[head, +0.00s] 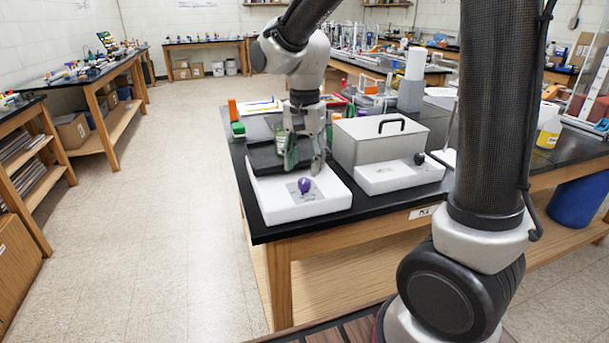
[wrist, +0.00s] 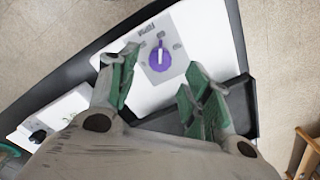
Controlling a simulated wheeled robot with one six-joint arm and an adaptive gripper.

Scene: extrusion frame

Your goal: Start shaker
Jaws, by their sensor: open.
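The shaker (head: 330,203) is a white unit at the near left corner of the black bench, with a dark platform behind its front. A purple knob (head: 304,185) sits on a grey panel on its sloped front. In the wrist view the knob (wrist: 159,61) shows a white pointer line, and the white housing (wrist: 213,35) surrounds the panel. My gripper (head: 304,166) is open and empty, pointing down above the shaker's front. In the wrist view its green-padded fingers (wrist: 156,78) are spread, with the knob ahead, between and slightly beyond the tips. No contact shows.
A grey lidded bath (head: 372,150) with a black handle stands close on the right, its white front bearing a black knob (head: 419,158). A green-capped bottle and an orange-topped item stand behind the shaker. The floor left of the bench (head: 180,220) is clear.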

